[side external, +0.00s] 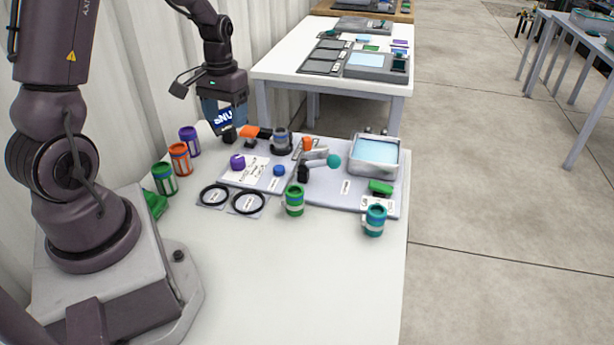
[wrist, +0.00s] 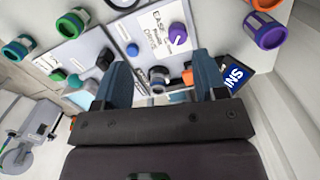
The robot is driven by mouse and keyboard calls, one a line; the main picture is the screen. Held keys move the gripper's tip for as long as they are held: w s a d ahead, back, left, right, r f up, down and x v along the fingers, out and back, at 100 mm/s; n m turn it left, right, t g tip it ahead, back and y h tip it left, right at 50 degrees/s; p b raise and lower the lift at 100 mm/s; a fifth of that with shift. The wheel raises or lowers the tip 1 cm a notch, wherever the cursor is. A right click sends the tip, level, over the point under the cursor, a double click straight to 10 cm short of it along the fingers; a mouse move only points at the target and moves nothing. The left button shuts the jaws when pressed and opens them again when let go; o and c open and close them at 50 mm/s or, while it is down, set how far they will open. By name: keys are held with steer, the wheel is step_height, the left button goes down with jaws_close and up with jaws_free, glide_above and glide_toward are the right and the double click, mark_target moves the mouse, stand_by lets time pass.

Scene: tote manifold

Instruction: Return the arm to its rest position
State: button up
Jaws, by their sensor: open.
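My gripper (wrist: 165,85) is open in the wrist view, with its two blue fingers apart and no object held between them. In the side external view my gripper (side external: 222,118) hangs above the back left of the white table, near the purple-and-white can (side external: 189,141). A dark-topped grey cylinder (side external: 281,140) stands on the table to its right. In the wrist view this cylinder (wrist: 159,77) shows beyond the gap between the fingers. A dark blue lettered panel (wrist: 240,78) shows beside the right finger.
The white table (side external: 300,285) is clear at the front. A corrugated wall (side external: 140,90) is behind.

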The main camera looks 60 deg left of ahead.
steer(key=s+d+r+m+t, duration=0.3)
steer(key=s+d+r, duration=0.1)
steer(key=d+r, duration=0.5)
steer(key=s+d+r+m+t, duration=0.3)
steer(key=d+r, duration=0.6)
steer(key=d, duration=0.3)
steer(key=shift+s+m+y, duration=0.3)
steer(key=shift+s+m, duration=0.1)
